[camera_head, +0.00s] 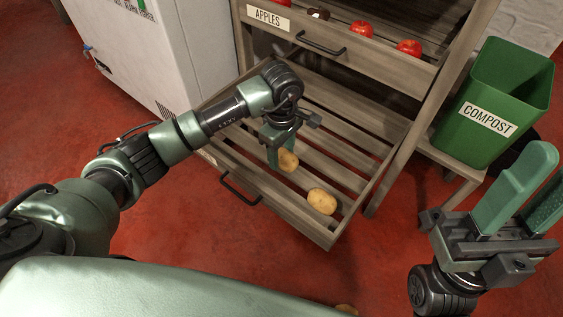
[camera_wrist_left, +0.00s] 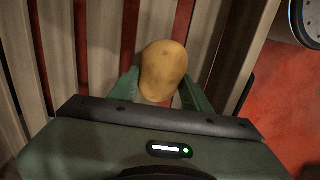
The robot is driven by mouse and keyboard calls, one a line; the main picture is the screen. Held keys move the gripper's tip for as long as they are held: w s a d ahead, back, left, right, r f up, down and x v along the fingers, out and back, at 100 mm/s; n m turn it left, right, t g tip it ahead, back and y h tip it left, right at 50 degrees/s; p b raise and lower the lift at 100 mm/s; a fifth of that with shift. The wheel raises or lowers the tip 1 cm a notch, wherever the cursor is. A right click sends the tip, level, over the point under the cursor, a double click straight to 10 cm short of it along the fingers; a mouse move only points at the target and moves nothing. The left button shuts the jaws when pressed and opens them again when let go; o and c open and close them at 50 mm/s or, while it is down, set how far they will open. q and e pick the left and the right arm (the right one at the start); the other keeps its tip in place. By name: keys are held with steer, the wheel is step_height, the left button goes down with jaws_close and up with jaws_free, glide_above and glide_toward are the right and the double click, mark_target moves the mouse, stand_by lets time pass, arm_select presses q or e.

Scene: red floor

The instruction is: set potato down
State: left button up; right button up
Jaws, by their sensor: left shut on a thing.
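My left gripper (camera_head: 277,150) is low over the slatted, pulled-out lower drawer (camera_head: 337,238). It is shut on a potato (camera_head: 288,161), which also shows between the fingers in the left wrist view (camera_wrist_left: 163,70). I cannot tell whether this potato touches the slats. A second potato (camera_head: 321,201) lies on the slats nearer the drawer's front right corner, apart from the held one. My right gripper (camera_head: 517,195) is at the right, away from the drawer, with its two green fingers apart and nothing between them.
An upper drawer labelled APPLES (camera_head: 380,65) holds red apples (camera_head: 410,47) and a dark item (camera_head: 318,13). A green COMPOST bin (camera_head: 492,105) stands on a stand at the right. A white cabinet (camera_head: 150,60) is at the left.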

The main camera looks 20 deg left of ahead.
mark_target(281, 162)
arm_select(q)
steer(key=shift+f+b, duration=0.45)
steer(key=shift+f, duration=1.25)
steer(key=shift+f, duration=0.2)
steer(key=o, duration=1.4)
steer(key=shift+r, duration=0.1)
